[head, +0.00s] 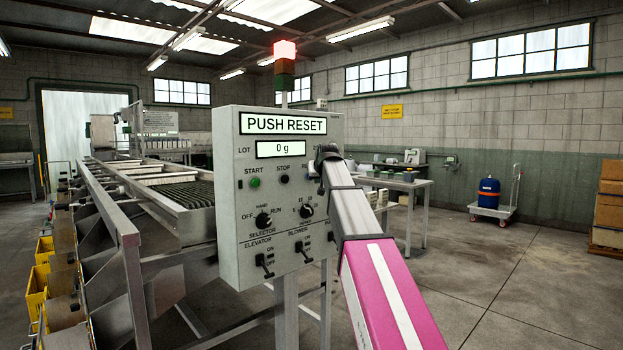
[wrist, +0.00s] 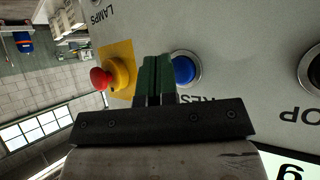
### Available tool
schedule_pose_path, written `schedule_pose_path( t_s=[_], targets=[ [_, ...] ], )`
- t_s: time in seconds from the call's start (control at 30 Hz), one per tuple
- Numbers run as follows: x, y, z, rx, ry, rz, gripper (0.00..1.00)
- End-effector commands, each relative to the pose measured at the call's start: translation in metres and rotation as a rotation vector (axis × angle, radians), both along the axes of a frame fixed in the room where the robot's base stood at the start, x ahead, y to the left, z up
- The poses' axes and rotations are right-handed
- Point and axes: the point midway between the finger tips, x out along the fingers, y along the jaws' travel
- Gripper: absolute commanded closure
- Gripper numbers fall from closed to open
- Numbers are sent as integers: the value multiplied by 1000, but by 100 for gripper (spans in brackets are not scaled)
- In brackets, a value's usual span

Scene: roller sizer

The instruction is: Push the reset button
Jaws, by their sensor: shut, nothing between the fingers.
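The grey control panel (head: 228,240) stands in front of me, its top display (head: 283,124) reading "PUSH RESET". In the wrist view, which is turned upside down, the round blue button (wrist: 184,70) sits in a metal ring, with a partly covered label starting "RES" beside it. My gripper (wrist: 155,62) is shut and empty, its green fingers just left of the blue button and overlapping the ring's edge. I cannot tell whether the fingertips touch the panel. In the head view my arm hides the blue button.
A red mushroom button (wrist: 99,79) on a yellow base is left of my fingers in the wrist view. The stop button (head: 285,179), start button (head: 254,182) and selector knob (head: 263,220) are on the panel. The stack light (head: 285,52) glows red. A workbench (head: 408,185) stands behind.

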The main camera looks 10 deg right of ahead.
Motion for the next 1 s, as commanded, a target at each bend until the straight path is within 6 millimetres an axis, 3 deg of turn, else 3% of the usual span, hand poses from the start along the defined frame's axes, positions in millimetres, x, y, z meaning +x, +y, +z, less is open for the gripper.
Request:
schedule_pose_path(
  t_s=[1.0],
  targets=[
    [7,5,0,0,0,0,100]
  ],
)
